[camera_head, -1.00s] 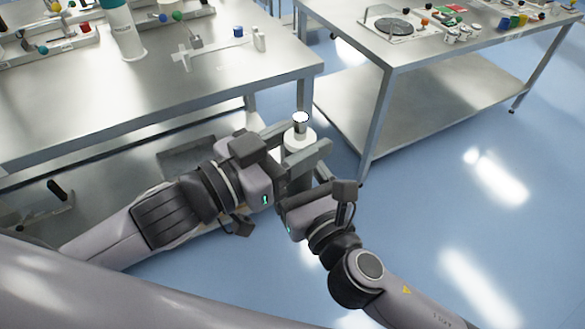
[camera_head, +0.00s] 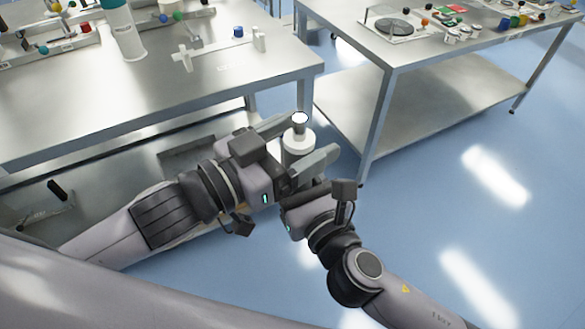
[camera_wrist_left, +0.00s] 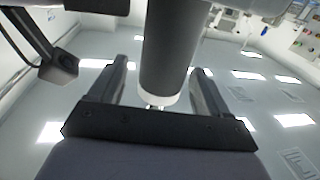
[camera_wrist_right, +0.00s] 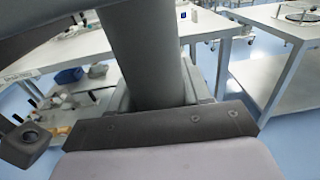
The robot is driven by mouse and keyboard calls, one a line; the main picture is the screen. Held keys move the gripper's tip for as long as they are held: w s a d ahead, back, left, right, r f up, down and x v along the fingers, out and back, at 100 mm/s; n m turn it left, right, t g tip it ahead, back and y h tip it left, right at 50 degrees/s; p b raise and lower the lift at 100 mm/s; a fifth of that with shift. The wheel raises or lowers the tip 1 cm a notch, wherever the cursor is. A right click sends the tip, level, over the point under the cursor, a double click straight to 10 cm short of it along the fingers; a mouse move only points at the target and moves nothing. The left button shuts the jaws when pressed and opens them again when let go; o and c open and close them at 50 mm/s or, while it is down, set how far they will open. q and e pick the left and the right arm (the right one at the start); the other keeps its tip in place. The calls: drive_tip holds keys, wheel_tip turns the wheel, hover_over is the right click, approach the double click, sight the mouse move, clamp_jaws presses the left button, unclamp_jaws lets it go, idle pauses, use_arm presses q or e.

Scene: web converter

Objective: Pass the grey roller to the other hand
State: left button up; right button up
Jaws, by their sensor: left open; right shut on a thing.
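The grey roller stands roughly upright, with a white collar (camera_head: 298,140) and a silver tip showing in the head view. Its grey body fills the middle of the left wrist view (camera_wrist_left: 170,50) and the right wrist view (camera_wrist_right: 150,60). My left gripper (camera_head: 312,138) is open around the roller; the left wrist view shows a gap between the roller and each finger (camera_wrist_left: 158,80). My right gripper (camera_head: 300,188) is shut on the roller lower down; its fingers are mostly hidden in the head view.
Another table (camera_head: 425,55) with a round dark plate and colored parts stands at the upper right. Blue floor (camera_head: 450,220) is clear at the right. Both grippers are close together in front of the tables.

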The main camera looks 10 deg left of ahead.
use_arm(q)
wheel_tip(320, 180, up, 10)
drive_tip(key=shift+f, duration=0.15)
drive_tip(key=shift+w+a, duration=0.1)
drive_tip(key=shift+w, duration=0.05)
drive_tip(key=w+a+f+n+t+y, duration=0.15)
drive_tip(key=a+f+y, duration=0.5)
drive_tip(key=f, duration=0.65)
drive_tip(key=w+a+f+n+y, duration=0.2)
drive_tip(key=w+a+f+y, duration=0.1)
drive_tip(key=a+f, duration=0.85)
drive_tip(key=s+d+f+n+g, duration=0.1)
drive_tip(key=s+d+f+g, duration=0.1)
drive_tip(key=s+f, duration=0.5)
drive_tip(key=s+d+f+n+g, duration=0.1)
drive_tip(key=s+d+f+g, duration=0.1)
drive_tip(key=s+f, duration=0.6)
wheel_tip(320, 180, down, 3)
drive_tip(key=shift+d+r+g, duration=0.15)
drive_tip(key=shift+d+g, duration=0.15)
drive_tip(key=shift+g, duration=0.15)
